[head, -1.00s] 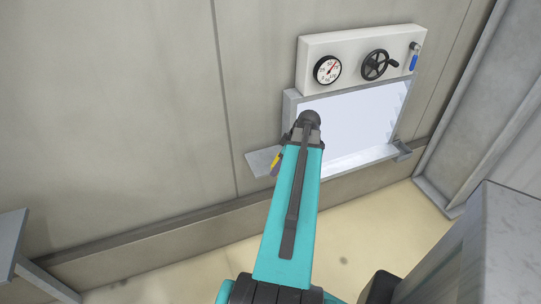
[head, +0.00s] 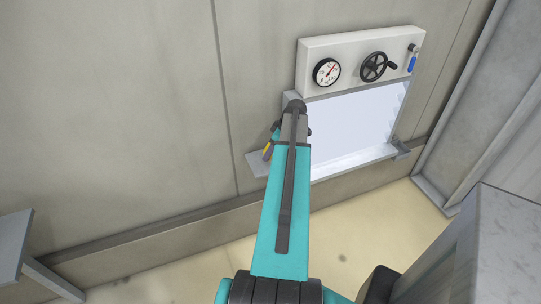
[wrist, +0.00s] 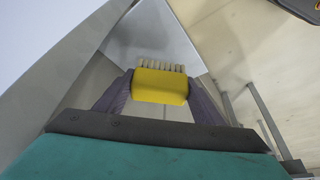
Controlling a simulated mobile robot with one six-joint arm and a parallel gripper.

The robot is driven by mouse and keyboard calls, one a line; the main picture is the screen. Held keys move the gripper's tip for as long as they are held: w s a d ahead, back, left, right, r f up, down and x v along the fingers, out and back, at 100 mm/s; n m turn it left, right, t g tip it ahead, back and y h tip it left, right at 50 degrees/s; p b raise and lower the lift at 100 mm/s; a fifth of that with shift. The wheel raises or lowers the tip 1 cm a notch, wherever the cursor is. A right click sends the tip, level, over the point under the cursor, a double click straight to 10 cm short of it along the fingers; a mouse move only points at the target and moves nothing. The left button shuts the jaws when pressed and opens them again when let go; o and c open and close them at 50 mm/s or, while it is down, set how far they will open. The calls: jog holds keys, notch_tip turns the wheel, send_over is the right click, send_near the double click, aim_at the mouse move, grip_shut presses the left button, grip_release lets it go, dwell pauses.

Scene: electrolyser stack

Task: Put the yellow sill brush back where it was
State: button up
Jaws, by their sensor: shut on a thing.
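The yellow sill brush (wrist: 160,87) is held between the two purple fingers of my gripper (wrist: 160,92) in the wrist view, with its pale bristles pointing up in the picture. Beyond the bristles in that view lies a grey metal plate. In the head view a small yellow part of the brush (head: 267,151) shows left of my teal arm, over or near the small grey shelf (head: 255,163) at the left end of the window sill. My arm hides most of the gripper there. I cannot tell whether the brush touches the shelf.
A bright window opening (head: 355,125) with a grey sill lies right of my arm. Above it is a white panel (head: 345,66) with a gauge, a black handwheel and a blue-handled part. A grey bracket (head: 401,149) sticks out at the sill's right end. A grey ledge (head: 12,245) stands lower left.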

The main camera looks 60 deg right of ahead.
jog(key=shift+f, duration=0.15)
jog(key=shift+f+p, duration=0.7)
jog(key=shift+f, duration=0.95)
jog(key=shift+f, duration=0.15)
jog(key=o, duration=1)
jog(key=shift+o, duration=0.2)
jog(key=shift+r, duration=0.2)
jog(key=b+v, duration=0.3)
jog(key=v, duration=0.9)
jog(key=shift+a, duration=0.1)
